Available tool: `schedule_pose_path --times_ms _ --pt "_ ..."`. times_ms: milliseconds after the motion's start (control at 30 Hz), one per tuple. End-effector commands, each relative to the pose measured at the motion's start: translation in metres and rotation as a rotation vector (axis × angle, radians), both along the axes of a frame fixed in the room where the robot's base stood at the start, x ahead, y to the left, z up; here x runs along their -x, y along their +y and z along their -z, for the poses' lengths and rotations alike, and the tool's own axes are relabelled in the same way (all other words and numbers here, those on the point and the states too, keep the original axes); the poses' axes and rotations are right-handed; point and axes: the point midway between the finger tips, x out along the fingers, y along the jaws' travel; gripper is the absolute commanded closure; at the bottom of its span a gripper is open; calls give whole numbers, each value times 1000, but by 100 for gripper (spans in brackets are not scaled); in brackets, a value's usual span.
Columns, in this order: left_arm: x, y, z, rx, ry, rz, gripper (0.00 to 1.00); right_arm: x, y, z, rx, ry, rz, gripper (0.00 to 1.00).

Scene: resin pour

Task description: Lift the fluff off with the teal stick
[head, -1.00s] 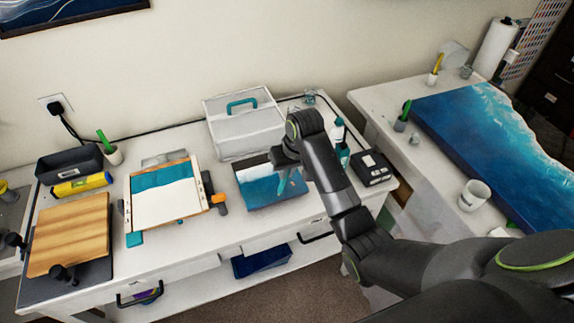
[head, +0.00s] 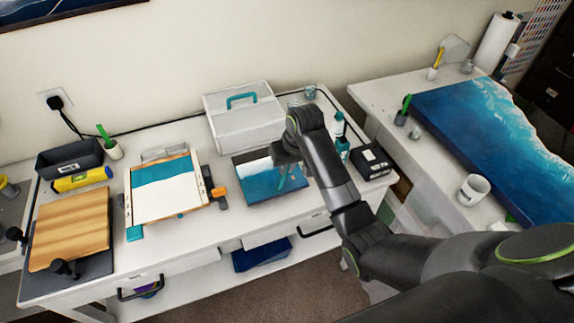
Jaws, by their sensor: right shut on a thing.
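My right gripper (head: 283,160) is over the small blue and white resin panel (head: 258,186) on the white workbench. It is shut on the teal stick (head: 283,177), which points down toward the panel. I cannot tell whether the tip touches the surface. The fluff is too small to make out. My left gripper is not in view.
A white box with a teal handle (head: 243,118) stands behind the panel. A teal bottle (head: 342,140) and a black box (head: 371,161) stand to the right. A taped board (head: 167,192) lies left. A second table holds a large blue panel (head: 480,145) and a mug (head: 473,191).

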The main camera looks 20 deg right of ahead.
Motion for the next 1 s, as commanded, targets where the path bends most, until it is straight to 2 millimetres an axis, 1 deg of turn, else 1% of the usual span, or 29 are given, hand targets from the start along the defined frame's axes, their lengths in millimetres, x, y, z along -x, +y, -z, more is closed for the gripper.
schedule_pose_path --times_ms 1000 --pt "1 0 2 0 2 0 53 0 0 11 0 1 0 100"
